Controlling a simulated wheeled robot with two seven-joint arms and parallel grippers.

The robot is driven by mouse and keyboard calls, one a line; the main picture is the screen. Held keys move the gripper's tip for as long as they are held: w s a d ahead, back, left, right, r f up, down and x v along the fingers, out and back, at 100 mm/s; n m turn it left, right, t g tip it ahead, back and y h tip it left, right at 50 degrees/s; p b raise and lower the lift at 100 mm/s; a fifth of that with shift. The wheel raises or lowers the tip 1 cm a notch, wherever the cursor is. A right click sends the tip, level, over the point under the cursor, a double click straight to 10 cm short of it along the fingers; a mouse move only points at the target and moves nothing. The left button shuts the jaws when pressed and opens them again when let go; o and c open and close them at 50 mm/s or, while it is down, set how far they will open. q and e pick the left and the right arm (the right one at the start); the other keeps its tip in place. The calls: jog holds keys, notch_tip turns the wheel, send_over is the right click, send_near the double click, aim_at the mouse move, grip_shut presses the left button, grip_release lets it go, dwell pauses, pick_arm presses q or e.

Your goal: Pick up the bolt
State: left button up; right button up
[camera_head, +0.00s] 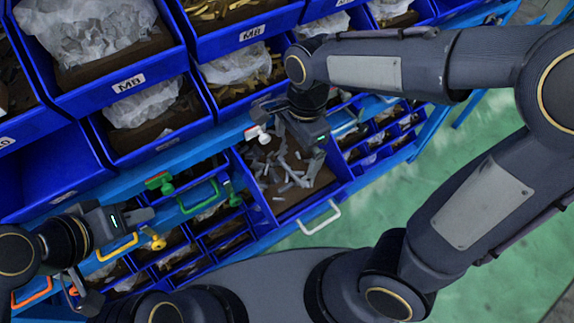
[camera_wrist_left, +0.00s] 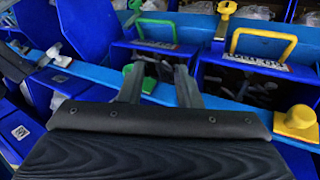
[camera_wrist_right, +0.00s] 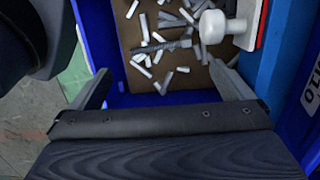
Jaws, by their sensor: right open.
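A grey threaded bolt (camera_wrist_right: 160,47) lies among many smaller grey pieces in the open blue drawer (camera_wrist_right: 94,28). In the right wrist view it lies roughly crosswise, ahead of the space between my right fingers. My right gripper (camera_wrist_right: 160,72) is wide open and empty above the drawer. In the head view my right gripper (camera_head: 288,140) hides part of the drawer contents. I cannot tell the bolt from the other pieces there. My left gripper (camera_wrist_left: 160,78) is open and empty, with a gap between its fingers, in front of closed drawers at the left.
A white knob (camera_wrist_right: 213,26) stands beside my right finger at the drawer's edge. The open drawer has a white handle (camera_head: 320,217). Blue bins (camera_head: 125,80) fill the rack above. Yellow (camera_head: 118,247) and green (camera_head: 198,197) handles stick out near my left gripper. Green floor (camera_head: 440,180) is clear at right.

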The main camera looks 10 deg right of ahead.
aim_at(291, 171)
jog(key=f, duration=0.7)
jog(key=shift+s+a+f, duration=0.15)
jog(key=shift+a+f, duration=0.15)
jog(key=shift+a, duration=0.1)
jog(key=shift+c, duration=0.4)
jog(key=c, duration=0.8)
